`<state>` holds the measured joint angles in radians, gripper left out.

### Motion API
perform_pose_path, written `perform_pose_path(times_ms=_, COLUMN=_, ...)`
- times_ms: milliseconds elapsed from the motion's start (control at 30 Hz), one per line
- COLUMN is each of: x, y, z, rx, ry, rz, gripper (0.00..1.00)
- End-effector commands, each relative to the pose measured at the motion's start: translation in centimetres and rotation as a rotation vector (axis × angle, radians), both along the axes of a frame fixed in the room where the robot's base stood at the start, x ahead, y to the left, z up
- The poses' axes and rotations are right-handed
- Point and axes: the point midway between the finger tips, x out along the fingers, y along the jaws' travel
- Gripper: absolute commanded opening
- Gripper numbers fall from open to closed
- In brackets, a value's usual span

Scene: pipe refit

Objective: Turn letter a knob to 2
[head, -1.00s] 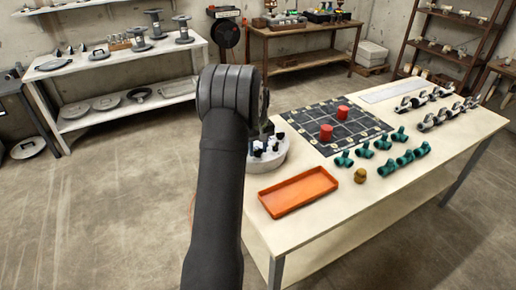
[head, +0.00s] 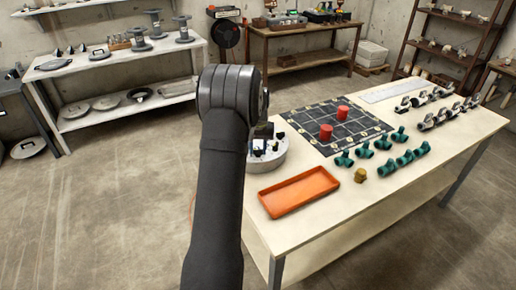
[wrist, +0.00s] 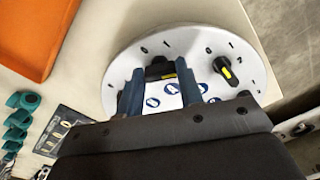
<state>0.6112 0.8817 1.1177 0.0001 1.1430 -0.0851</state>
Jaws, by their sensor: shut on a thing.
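A round light-grey dial unit (wrist: 118,68) with black knobs and printed numbers fills the middle of the wrist view. In the head view, the unit (head: 268,164) stands on the table beside my arm. My gripper (wrist: 160,72) has its two blue-grey fingers on either side of a black knob (wrist: 158,67) with a yellow mark, shut on it. The numbers 0 and 1 show beyond this knob. A second black knob (wrist: 226,70) with a yellow pointer sits to the right. A white patch with blue ovals (wrist: 160,98) shows between the fingers. I cannot read the held knob's letter.
An orange tray (head: 296,194) lies in front of the dial unit. A brass fitting (head: 360,175) and several green pipe fittings (head: 383,145) lie to its right. A dark grid mat (head: 318,146) with two red cylinders (head: 326,132) is behind them.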

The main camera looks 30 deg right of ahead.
Motion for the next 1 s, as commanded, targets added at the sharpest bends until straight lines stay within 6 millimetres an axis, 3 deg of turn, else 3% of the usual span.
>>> perform_pose_path(times_ms=233, x=0.1, y=0.0, z=0.1, rx=-0.001, ry=-0.002, rz=0.001, gripper=0.11)
perform_pose_path(times_ms=267, x=0.1, y=0.0, z=0.1, rx=-0.001, ry=-0.002, rz=0.001, gripper=0.39)
perform_pose_path(times_ms=333, x=0.1, y=0.0, z=0.1, rx=-0.001, ry=-0.002, rz=0.002, gripper=0.53)
perform_pose_path(times_ms=367, x=0.1, y=0.0, z=0.1, rx=-0.001, ry=-0.002, rz=0.002, gripper=0.55)
perform_pose_path(times_ms=733, x=0.1, y=0.0, z=0.7, rx=-0.002, ry=-0.003, rz=0.002, gripper=0.55)
perform_pose_path(times_ms=867, x=0.1, y=-0.1, z=2.7, rx=-0.004, ry=-0.005, rz=0.002, gripper=0.55)
perform_pose_path(times_ms=1000, x=0.1, y=-0.1, z=6.0, rx=-0.004, ry=-0.006, rz=0.002, gripper=0.55)
